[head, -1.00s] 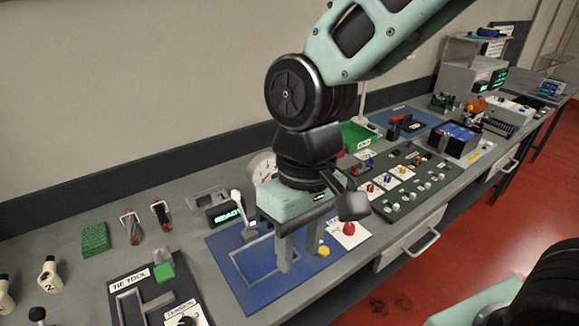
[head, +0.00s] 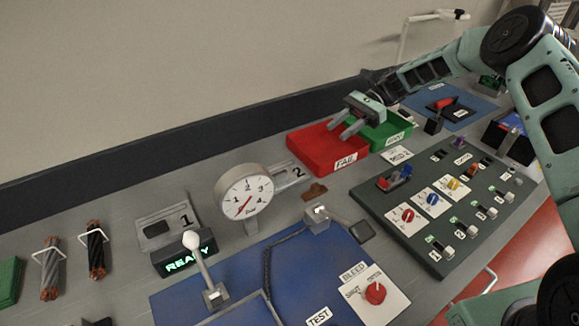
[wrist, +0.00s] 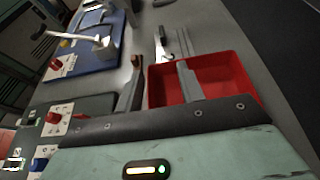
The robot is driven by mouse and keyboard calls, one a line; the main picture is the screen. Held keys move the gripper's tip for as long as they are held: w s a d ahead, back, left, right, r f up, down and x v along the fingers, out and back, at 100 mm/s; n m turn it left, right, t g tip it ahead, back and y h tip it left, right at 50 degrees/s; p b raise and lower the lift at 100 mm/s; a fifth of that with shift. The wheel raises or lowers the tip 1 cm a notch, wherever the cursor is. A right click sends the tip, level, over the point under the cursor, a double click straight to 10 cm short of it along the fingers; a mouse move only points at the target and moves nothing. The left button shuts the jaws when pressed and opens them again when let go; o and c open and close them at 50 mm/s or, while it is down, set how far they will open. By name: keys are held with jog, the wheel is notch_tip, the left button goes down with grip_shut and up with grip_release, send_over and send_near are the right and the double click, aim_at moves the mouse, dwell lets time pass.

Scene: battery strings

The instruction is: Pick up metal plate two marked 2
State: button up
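Metal plate 2 (head: 291,178) is a grey plate with a black "2", lying near the wall behind and right of the dial gauge, which hides part of it. Metal plate 1 (head: 168,226), similar with a "1", stands farther left behind the READY display. My gripper (head: 342,129) is above the red FAIL tray, to the right of and beyond plate 2, apart from it. In the wrist view its two fingers (wrist: 158,88) are spread with nothing held between them.
The dial gauge (head: 244,194) stands close to plate 2. The red FAIL tray (head: 322,151) and green tray (head: 397,130) are to its right. A small brown piece (head: 315,192) lies in front. A blue test mat (head: 237,264) and switch panel (head: 450,205) fill the front.

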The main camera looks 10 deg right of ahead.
jog(key=p, duration=0.4)
send_near(286, 170)
jog(key=x, duration=0.3)
jog(key=shift+d+f, duration=0.1)
jog(key=shift+f, duration=0.1)
jog(key=p+x, duration=0.3)
jog(key=x, duration=0.1)
jog(key=shift+r, duration=0.15)
jog(key=shift+s+a+f, duration=0.15)
jog(key=shift+a+f, duration=0.2)
jog(key=shift+a, duration=0.25)
grip_shut()
dwell(0.3)
